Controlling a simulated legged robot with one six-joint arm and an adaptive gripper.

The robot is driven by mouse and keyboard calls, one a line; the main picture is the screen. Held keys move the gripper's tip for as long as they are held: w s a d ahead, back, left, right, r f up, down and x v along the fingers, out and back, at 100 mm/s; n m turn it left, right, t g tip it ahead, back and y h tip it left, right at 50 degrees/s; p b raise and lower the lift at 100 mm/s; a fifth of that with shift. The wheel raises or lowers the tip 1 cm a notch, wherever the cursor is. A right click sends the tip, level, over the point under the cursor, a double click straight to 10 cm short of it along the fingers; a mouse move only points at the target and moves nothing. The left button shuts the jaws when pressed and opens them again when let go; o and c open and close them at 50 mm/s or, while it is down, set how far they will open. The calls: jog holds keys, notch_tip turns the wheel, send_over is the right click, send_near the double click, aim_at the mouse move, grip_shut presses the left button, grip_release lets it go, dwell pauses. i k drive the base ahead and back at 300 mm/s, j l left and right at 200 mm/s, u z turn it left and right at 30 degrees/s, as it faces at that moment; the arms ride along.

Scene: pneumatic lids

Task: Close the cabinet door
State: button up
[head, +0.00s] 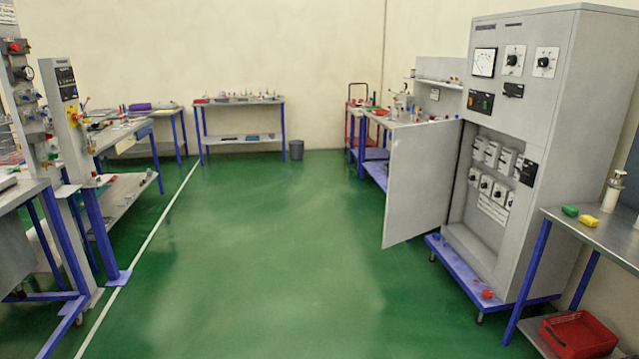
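A tall grey cabinet (566,120) stands at the right in the head view on a blue wheeled base. Its grey door (421,185) is wide open, hinged on the cabinet's left side and swung out to the left over the floor. The open lower compartment (492,178) shows several dials and switches inside. The upper front panel has a white meter, knobs and coloured buttons. No handle can be made out on the door. My gripper is not in the picture.
Green floor (270,240) lies clear in front of the door. A metal bench (605,238) with a red crate (578,335) below stands close at the right. Workbenches (115,135) line the left side.

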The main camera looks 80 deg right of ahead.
aim_at(422, 156)
jog(key=i+l+z, duration=0.15)
jog(key=l+z, duration=0.35)
jog(key=i+l+z, duration=0.3)
jog(key=l+z, duration=0.2)
jog(key=l, duration=0.15)
jog(key=i+l+z, duration=0.35)
jog(key=z, duration=0.15)
jog(key=i+l+z, duration=0.5)
jog(key=i+z, duration=0.35)
jog(key=z, duration=0.15)
jog(key=i+z, duration=0.35)
jog(key=i, duration=0.15)
jog(key=i+j+z, duration=0.7)
jog(key=i, duration=0.2)
jog(key=i+j+z, duration=0.3)
jog(key=z, duration=0.15)
jog(key=i+j+z, duration=0.3)
jog(key=j+z, duration=0.15)
jog(key=i+j+z, duration=0.2)
jog(key=j+z, duration=0.25)
jog(key=i+j, duration=0.65)
jog(key=i+l+z, duration=0.05)
jog(key=i, duration=0.1)
